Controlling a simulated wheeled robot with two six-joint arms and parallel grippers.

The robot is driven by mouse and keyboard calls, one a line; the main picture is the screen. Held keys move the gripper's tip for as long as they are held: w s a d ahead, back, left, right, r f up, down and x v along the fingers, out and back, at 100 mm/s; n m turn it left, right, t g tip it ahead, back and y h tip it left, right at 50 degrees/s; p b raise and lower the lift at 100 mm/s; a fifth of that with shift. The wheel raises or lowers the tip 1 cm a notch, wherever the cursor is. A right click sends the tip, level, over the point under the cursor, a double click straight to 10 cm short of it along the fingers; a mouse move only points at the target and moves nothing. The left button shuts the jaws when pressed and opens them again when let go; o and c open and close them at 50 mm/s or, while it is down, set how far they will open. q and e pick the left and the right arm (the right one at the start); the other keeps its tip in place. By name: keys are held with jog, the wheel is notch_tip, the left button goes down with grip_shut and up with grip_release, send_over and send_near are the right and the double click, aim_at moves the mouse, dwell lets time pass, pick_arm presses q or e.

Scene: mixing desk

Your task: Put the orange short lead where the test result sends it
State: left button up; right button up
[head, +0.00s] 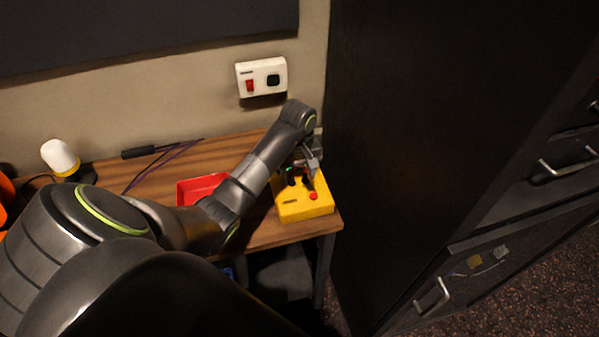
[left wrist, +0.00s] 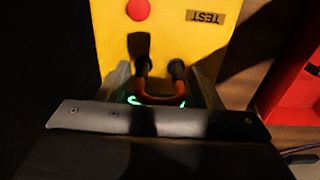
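The yellow test box (head: 304,207) stands at the right end of the desk; in the left wrist view it shows a TEST label (left wrist: 205,17) and a red button (left wrist: 138,10). The orange short lead (left wrist: 145,90) is a bent loop with its two dark ends at two dark sockets on the box. A green glow (left wrist: 133,100) shows by the loop, partly hidden. My left gripper (head: 312,165) is over the box; in the wrist view its fingers (left wrist: 162,82) are apart, one on each side of the lead. My right gripper is not in view.
A red tray (head: 187,191) lies left of the box, partly behind my arm. A white-topped lamp-like object (head: 60,157) and dark cables (head: 140,152) are further left. A switch panel (head: 262,77) is on the wall. A tall dark cabinet (head: 400,150) stands close on the right.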

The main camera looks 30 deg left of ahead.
pick_arm(q)
jog(key=c, duration=1.1)
jog(key=shift+r+p, duration=1.4)
jog(key=shift+r, duration=1.65)
